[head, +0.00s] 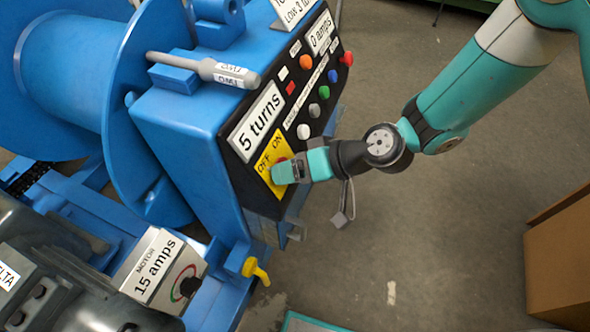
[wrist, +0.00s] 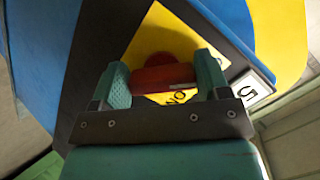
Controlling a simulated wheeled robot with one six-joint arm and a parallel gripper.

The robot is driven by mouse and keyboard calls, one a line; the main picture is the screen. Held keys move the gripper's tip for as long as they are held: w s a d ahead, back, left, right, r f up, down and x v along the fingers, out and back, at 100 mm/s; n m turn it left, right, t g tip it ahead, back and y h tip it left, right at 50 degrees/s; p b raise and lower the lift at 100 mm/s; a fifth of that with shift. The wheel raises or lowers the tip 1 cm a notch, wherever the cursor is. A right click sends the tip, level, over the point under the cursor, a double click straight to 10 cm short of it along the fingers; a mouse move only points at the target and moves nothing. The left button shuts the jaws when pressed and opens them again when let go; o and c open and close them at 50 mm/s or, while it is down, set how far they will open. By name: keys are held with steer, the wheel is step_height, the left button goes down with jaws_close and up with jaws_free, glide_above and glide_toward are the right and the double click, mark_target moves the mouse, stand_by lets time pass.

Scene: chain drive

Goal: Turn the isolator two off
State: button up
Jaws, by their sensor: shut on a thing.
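A red isolator handle (wrist: 163,78) stands on a yellow plate (head: 264,173) marked OFF and ON, at the lower end of the black control panel. In the wrist view the yellow plate (wrist: 155,32) shows behind it, with ON partly visible near my fingers. My gripper (wrist: 162,72) has one teal finger on each side of the red handle and is shut on it. In the head view my gripper (head: 288,170) reaches in from the right and hides most of the handle. I see no number that names this isolator.
Just above the plate are the "5 turns" label (head: 258,122) and several coloured buttons, including a white one (head: 303,131). A yellow tap-like handle (head: 256,270) and a motor box reading "15 amps" (head: 155,267) are below. The floor at right is clear up to a brown box (head: 560,260).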

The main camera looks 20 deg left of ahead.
steer(key=shift+f, duration=0.1)
stand_by(0.3)
steer(key=o, duration=0.9)
steer(key=shift+o, duration=0.2)
steer(key=v, duration=1.7)
steer(key=shift+d+r+p, duration=0.15)
steer(key=shift+r+p, duration=0.15)
steer(key=shift+p, duration=0.1)
steer(key=shift+s, duration=0.15)
